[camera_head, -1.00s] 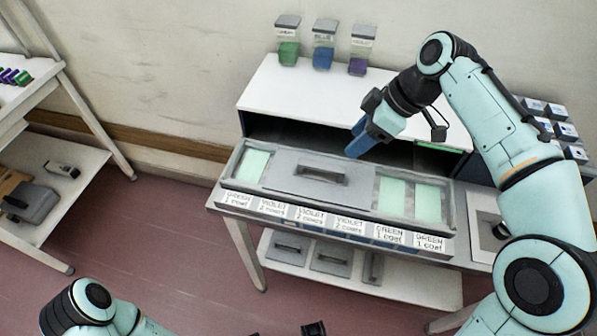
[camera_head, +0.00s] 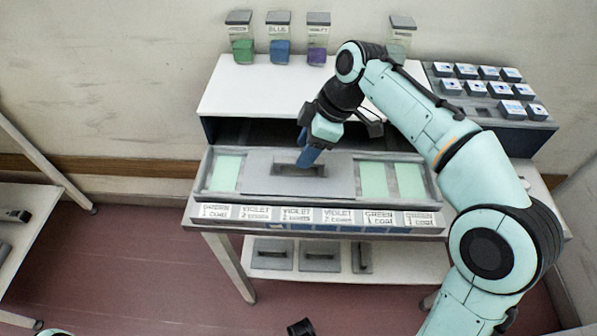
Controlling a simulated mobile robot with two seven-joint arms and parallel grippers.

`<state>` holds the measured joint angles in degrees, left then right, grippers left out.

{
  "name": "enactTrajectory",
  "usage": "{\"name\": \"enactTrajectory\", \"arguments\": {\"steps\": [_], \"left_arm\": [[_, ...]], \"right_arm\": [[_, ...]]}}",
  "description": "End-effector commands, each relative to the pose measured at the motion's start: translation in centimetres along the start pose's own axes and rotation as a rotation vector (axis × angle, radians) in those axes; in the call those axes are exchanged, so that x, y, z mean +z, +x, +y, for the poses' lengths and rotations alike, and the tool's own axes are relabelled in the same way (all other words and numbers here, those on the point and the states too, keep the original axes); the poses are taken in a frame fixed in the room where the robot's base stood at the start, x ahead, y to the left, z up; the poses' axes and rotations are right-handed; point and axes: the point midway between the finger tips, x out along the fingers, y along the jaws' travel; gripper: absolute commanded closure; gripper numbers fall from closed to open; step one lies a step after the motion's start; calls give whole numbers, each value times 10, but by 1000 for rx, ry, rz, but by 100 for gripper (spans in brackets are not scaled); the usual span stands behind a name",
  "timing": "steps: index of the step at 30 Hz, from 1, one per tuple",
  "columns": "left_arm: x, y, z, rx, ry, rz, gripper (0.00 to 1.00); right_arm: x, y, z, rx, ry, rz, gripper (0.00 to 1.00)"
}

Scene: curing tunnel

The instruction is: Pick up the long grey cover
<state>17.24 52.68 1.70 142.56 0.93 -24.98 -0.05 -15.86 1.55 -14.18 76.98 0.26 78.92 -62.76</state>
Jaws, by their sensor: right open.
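Uncovered pale green compartments (camera_head: 373,182) lie on both sides of the cover. A white shelf top (camera_head: 250,92) stands behind the tray, with several colour jars (camera_head: 281,47). Smaller grey covers (camera_head: 272,255) lie on the lower shelf. A block rack (camera_head: 455,110) stands right.

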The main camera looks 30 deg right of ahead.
Motion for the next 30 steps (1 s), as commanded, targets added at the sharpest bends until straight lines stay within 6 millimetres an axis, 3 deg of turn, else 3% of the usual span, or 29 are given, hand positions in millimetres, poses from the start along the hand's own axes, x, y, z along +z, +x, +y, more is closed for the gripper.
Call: {"name": "enactTrajectory", "arguments": {"steps": [9, 19, 24, 30], "left_arm": [[-22, 15, -6, -1, -4, 58, 57], [-26, 16, -6, -1, -5, 71, 57], [-26, 16, -6, -2, -5, 70, 57], [-26, 16, -6, -2, -5, 69, 57]], "right_arm": [[4, 45, -1, -3, 0, -1, 47], [4, 50, -1, -1, 0, 1, 47], [4, 50, -1, -1, 0, 1, 100], [4, 50, -1, 0, 0, 2, 100]]}}
